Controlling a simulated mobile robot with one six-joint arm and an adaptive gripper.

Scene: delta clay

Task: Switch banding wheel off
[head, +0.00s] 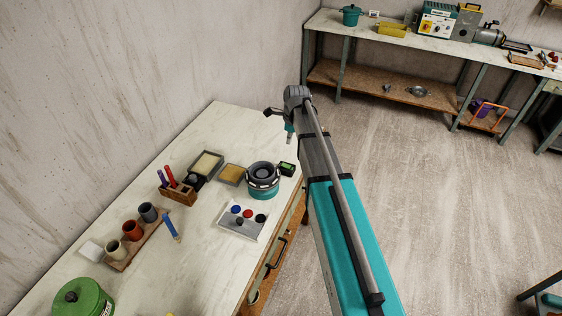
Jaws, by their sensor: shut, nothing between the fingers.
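The banding wheel appears to be the round teal device with a dark ringed top (263,182) on the pale worktable. A small dark box with a green face (287,168) sits just right of it; I cannot tell whether it is the switch. Whether the wheel is turning cannot be told.
A wooden rack with cups (140,238), a tool holder (178,193), shallow trays (206,165) and a green canister (82,299) crowd the worktable (199,263). A long bench (345,27) stands along the far wall. The floor between is clear.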

